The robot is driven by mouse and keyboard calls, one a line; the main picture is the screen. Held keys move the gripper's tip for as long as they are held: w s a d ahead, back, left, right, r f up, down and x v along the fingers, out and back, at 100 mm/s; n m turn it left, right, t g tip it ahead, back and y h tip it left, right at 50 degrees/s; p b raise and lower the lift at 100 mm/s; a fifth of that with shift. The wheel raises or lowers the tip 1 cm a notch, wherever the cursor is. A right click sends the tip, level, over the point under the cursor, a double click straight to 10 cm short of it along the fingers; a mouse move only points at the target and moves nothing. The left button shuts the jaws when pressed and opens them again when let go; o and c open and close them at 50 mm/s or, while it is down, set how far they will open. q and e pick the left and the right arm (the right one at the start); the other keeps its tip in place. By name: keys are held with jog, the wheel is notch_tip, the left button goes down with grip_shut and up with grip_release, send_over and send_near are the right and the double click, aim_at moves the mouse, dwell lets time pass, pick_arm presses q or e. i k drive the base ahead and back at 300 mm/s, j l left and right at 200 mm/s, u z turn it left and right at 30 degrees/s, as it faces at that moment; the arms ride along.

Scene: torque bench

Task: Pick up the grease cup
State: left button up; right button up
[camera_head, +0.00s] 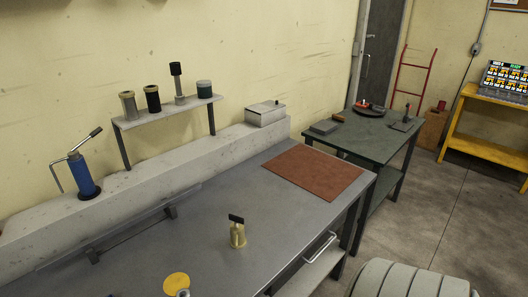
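A small brass-coloured cup-like fitting (238,238) with a dark flat top piece stands upright on the grey workbench (215,205), near the middle. It may be the grease cup, but no label confirms this. Nothing touches it. A round yellow piece (176,282) lies on the bench at the bottom edge, with a small metallic part beside it cut off by the frame. Neither of my grippers is in view.
A raised shelf (170,110) at the back holds several cylinders. A blue jack-like tool (83,178) stands at left, a metal box (265,113) behind. A brown mat (313,171) covers the bench's right end. A green table (365,140) stands beyond.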

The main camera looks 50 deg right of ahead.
aim_at(237, 239)
jog(key=z, duration=1.3)
